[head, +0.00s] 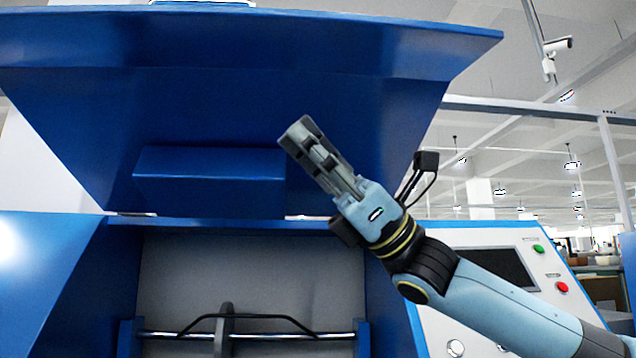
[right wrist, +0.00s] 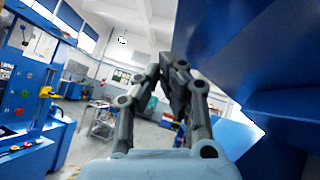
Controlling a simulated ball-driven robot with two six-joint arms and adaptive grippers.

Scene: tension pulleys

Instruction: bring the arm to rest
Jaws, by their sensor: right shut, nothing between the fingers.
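My right gripper (head: 301,135) is raised in front of the blue machine in the head view, its fingers pointing up and to the left. It is shut, with nothing between the fingers. The right wrist view shows the same gripper (right wrist: 172,66) with its fingertips together and empty. My light-blue right arm comes in from the lower right of the head view. My left gripper does not show in either view.
A large blue machine (head: 230,110) fills the left and middle of the head view. Below is its grey recess with a metal rod (head: 270,336). A control panel (head: 500,262) with green and red buttons stands right. Another blue machine (right wrist: 30,90) stands left in the wrist view.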

